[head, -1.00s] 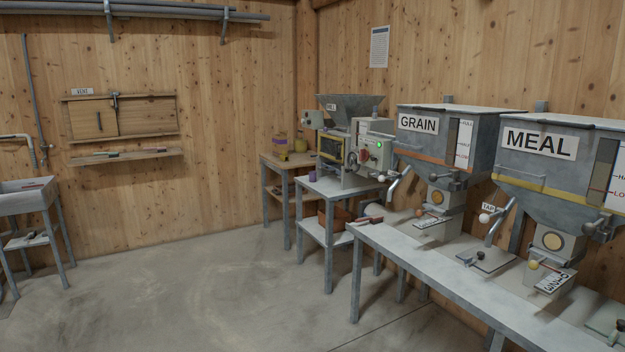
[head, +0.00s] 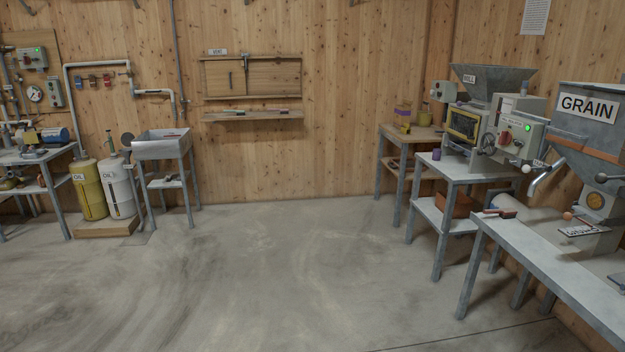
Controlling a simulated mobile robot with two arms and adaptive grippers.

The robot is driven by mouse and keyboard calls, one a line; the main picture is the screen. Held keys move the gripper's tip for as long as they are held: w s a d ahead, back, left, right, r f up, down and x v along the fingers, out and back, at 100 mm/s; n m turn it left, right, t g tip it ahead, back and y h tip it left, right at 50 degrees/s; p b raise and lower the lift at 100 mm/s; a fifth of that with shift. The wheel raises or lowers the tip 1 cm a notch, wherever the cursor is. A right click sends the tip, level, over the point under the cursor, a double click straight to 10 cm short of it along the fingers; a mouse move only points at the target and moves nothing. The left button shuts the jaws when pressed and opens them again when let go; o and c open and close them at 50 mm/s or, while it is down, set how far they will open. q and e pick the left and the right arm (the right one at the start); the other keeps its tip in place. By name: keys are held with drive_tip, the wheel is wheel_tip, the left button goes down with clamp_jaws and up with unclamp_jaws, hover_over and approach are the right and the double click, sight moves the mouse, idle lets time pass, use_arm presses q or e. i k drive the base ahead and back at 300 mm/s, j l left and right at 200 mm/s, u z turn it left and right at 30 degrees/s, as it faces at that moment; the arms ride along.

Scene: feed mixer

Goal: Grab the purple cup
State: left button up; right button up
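A small purple cup (head: 436,155) stands on the near left part of the grey table (head: 462,172) that carries the mill. It is far off and small in the head view, to the right of the middle. Nothing is seen touching it. Neither of my grippers shows in the head view.
The mill (head: 490,120) stands behind and right of the cup. A wooden table (head: 418,134) is at the corner, and the grain hopper's bench (head: 520,232) is at the right. A sink (head: 162,146) and oil drums (head: 90,190) are left. The middle floor (head: 290,260) is clear.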

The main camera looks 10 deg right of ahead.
sight(436, 151)
drive_tip(key=i, duration=2.5)
